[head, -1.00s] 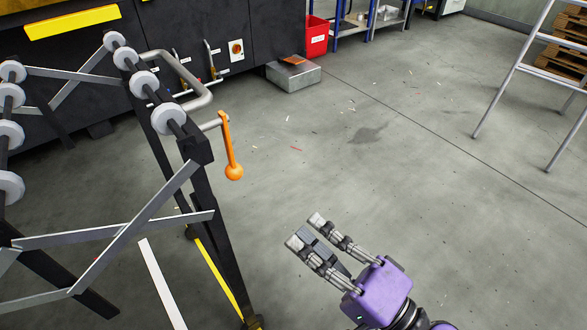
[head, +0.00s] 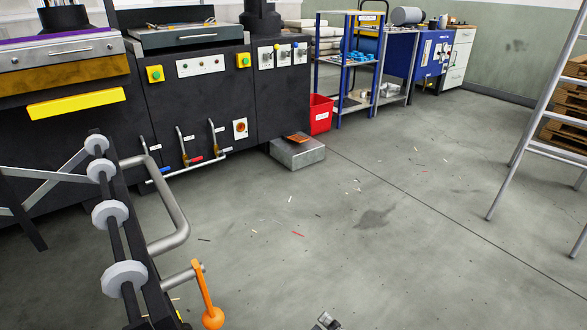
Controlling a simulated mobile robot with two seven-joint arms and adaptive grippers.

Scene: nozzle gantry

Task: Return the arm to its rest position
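Only the fingertip of my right gripper (head: 326,322) shows, at the bottom edge of the head view, right of the middle. The rest of the gripper and its arm are out of the picture below, so its opening is hidden. It appears over bare floor, to the right of the orange lever (head: 207,295) and apart from it. Nothing can be seen held at the visible tip. My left gripper is not in view.
The roller frame (head: 120,225) with pale rollers and a grey bar handle (head: 178,205) stands at left. A black machine (head: 195,110) is behind it. A metal box (head: 298,152) and red bin (head: 320,115) stand at its right. A ladder (head: 530,130) is far right.

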